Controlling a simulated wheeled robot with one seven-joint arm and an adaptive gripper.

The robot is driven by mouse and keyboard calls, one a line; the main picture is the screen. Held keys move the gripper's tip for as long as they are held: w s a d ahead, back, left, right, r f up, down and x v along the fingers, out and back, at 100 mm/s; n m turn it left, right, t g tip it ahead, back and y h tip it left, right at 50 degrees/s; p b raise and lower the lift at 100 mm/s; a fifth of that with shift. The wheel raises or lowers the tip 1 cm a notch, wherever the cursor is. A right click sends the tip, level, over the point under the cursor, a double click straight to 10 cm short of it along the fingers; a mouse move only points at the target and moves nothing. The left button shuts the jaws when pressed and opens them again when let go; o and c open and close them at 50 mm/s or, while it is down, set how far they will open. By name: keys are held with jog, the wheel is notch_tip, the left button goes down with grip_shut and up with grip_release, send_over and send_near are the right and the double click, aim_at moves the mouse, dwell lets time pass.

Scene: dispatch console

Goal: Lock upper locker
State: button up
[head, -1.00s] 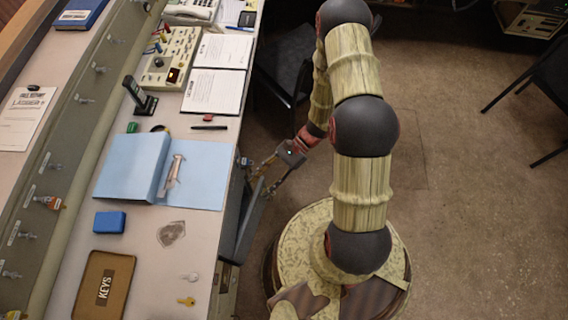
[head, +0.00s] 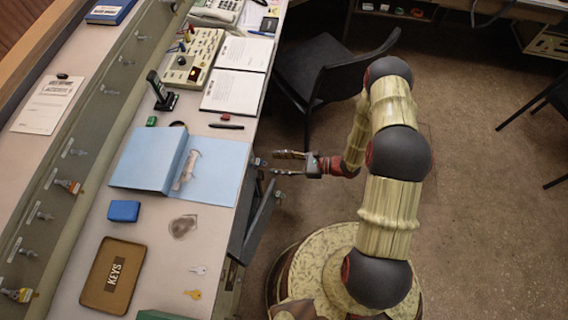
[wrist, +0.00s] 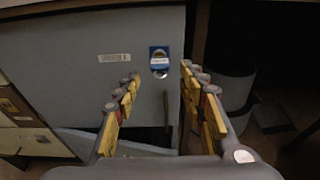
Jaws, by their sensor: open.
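A grey locker front (wrist: 60,55) faces me in the wrist view, with a blue plate (wrist: 160,55) at its upper middle. A round yellowish part and a small silver piece show on the plate; I cannot tell whether a key is in it. My gripper (head: 274,163) is open and empty beside the console's right side, pointing left. In the wrist view its fingers (wrist: 161,74) stand apart, either side of the plate and short of it. Below, a grey panel (head: 257,222) sticks out from the console, apparently an open lower door.
A silver key (head: 198,270) and a yellow key (head: 192,294) lie on the desk near a brown KEYS tray (head: 100,290). A blue folder (head: 215,180) lies near the desk edge. A black chair (head: 335,70) stands behind my gripper.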

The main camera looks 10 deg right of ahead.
aim_at(262, 162)
jog(key=shift+b+x, duration=0.6)
jog(key=shift+x, duration=2.7)
jog(key=shift+c, duration=0.6)
grip_shut()
